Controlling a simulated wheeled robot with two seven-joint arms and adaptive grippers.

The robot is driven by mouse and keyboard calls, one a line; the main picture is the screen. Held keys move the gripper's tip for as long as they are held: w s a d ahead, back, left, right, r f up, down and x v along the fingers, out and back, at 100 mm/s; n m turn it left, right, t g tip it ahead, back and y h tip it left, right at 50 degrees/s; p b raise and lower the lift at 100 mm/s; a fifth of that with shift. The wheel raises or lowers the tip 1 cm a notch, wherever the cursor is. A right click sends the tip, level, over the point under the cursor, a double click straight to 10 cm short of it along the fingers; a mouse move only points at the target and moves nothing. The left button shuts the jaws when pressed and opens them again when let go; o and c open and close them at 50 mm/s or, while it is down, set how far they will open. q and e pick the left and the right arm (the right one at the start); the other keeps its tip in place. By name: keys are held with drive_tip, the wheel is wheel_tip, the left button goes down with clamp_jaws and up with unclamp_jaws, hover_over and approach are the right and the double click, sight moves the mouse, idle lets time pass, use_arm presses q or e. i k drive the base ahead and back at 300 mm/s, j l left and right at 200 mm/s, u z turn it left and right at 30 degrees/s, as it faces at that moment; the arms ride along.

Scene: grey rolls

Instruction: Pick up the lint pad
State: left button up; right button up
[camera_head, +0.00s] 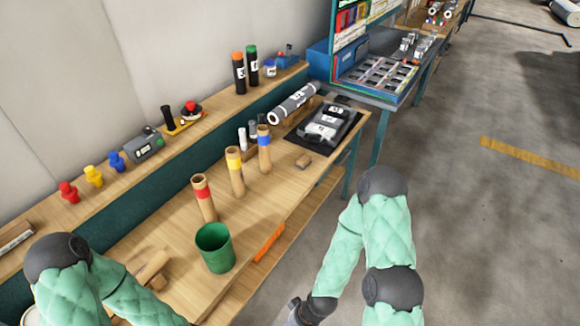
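I cannot tell for sure which object is the lint pad.
The wooden workbench (180,245) holds a green cup (214,248), banded tubes (204,198), an orange tool (269,242), a grey roll (293,103) and a black tray (323,124) with grey items. Coloured knobs (93,176) stand on the back shelf. Floor right is open.

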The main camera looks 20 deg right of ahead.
sight(303, 162)
drive_tip(key=i+l+u, duration=0.1)
drive_tip(key=l+u, duration=0.2)
drive_tip(key=u, duration=0.15)
drive_tip(key=l+u, duration=0.3)
drive_tip(key=u, duration=0.2)
drive_tip(key=l+u, duration=0.45)
drive_tip(key=i+j, duration=0.05)
